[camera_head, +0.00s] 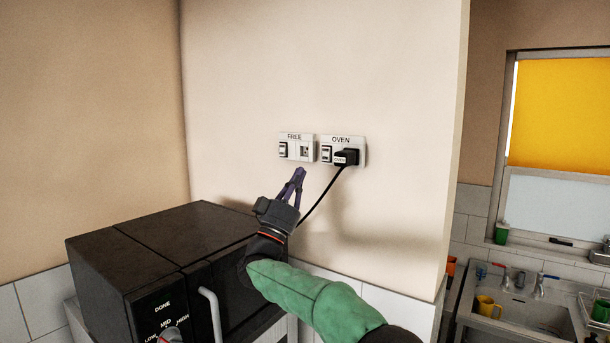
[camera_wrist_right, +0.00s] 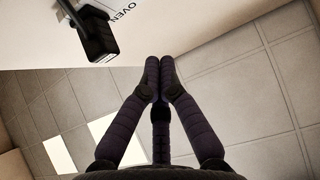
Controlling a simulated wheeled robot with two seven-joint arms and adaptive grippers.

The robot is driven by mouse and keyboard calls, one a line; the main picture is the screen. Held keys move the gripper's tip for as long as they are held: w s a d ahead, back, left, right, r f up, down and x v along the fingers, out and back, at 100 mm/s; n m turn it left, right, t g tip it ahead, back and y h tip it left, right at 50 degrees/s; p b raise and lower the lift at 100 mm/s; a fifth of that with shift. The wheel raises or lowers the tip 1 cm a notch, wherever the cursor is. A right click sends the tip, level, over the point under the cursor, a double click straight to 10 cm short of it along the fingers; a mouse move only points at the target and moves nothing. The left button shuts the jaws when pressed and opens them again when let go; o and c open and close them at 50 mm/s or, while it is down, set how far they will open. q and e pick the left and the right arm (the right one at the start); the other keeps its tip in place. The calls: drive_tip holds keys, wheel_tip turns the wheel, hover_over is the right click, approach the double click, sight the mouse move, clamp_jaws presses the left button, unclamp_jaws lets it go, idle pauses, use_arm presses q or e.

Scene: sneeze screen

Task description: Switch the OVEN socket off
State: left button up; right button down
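The OVEN socket (camera_head: 359,144) is a white plate on the wall with a small rocker switch (camera_head: 327,154) at its left and a black plug (camera_head: 346,158) in its right part. A black cord hangs from the plug. In the right wrist view the plug (camera_wrist_right: 98,38) and the OVEN lettering show at the top left. My right gripper (camera_head: 299,172) is below the FREE socket (camera_head: 297,147), left of and below the OVEN switch. Its fingertips meet in the wrist view (camera_wrist_right: 160,64), with nothing between them. My left gripper is not in view.
A black oven (camera_head: 160,262) with a dial and handle stands at the lower left, under my right arm. A sink (camera_head: 520,311) with a yellow mug (camera_head: 487,307) is at the lower right. The wall around the sockets is clear.

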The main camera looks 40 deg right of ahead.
drive_tip(key=a, duration=0.1)
drive_tip(key=a+f, duration=0.1)
drive_tip(key=a, duration=0.1)
drive_tip(key=shift+s+f+b, duration=0.3)
drive_tip(key=shift+b, duration=0.1)
drive_tip(key=shift+d, duration=0.1)
drive_tip(key=shift+f, duration=0.1)
